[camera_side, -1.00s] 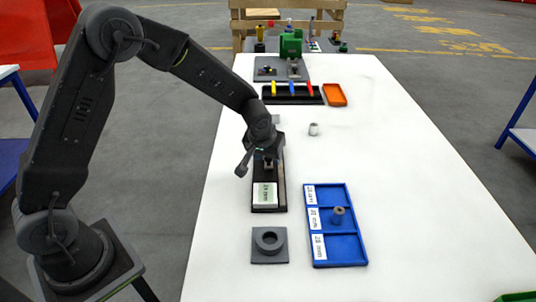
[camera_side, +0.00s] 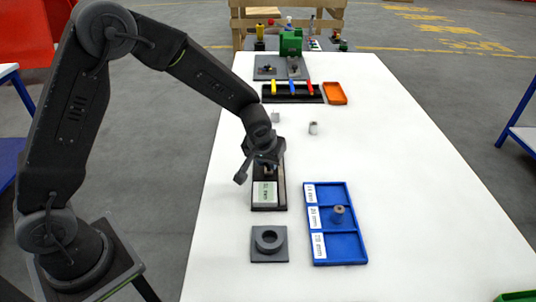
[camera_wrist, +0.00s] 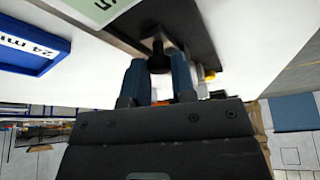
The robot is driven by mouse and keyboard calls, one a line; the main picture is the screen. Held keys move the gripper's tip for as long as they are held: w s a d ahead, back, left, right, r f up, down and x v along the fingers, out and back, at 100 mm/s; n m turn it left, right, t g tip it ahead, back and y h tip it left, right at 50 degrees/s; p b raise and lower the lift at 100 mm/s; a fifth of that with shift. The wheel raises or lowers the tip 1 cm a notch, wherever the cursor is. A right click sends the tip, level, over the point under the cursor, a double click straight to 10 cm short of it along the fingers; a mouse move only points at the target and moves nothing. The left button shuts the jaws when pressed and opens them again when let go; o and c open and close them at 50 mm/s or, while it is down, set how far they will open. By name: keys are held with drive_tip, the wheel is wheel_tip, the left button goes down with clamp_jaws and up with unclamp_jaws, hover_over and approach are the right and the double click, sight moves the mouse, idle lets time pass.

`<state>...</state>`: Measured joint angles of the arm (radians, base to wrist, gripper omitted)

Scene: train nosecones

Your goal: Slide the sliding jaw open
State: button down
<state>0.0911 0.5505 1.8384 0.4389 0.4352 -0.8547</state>
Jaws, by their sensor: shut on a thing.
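A black measuring device (camera_side: 281,190) with a pale display plate (camera_side: 264,192) lies near the middle left of the white table. My gripper (camera_side: 265,163) is low over its far end in the side view. In the wrist view my gripper (camera_wrist: 157,82) has its two blue-grey fingers shut around a dark knob, which I take for the sliding jaw (camera_wrist: 158,52), on the black device. The jaw is mostly hidden by my gripper in the side view. The display's corner (camera_wrist: 95,8) shows at the top of the wrist view, but its full reading is not legible.
A blue tray (camera_side: 345,190) with labelled compartments is right of the device and holds a grey part (camera_side: 338,214). A grey block with a ring (camera_side: 269,241) is in front. Loose grey parts (camera_side: 313,128) (camera_side: 275,117) stand behind. The table's right side is clear.

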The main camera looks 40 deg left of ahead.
drive_tip(key=shift+s+d, duration=0.2)
drive_tip(key=c, duration=1.3)
unclamp_jaws()
drive_tip(key=o, duration=0.3)
drive_tip(key=shift+o, duration=0.2)
drive_tip(key=v, duration=1.3)
drive_tip(key=shift+r, duration=0.35)
drive_tip(key=shift+s, duration=0.1)
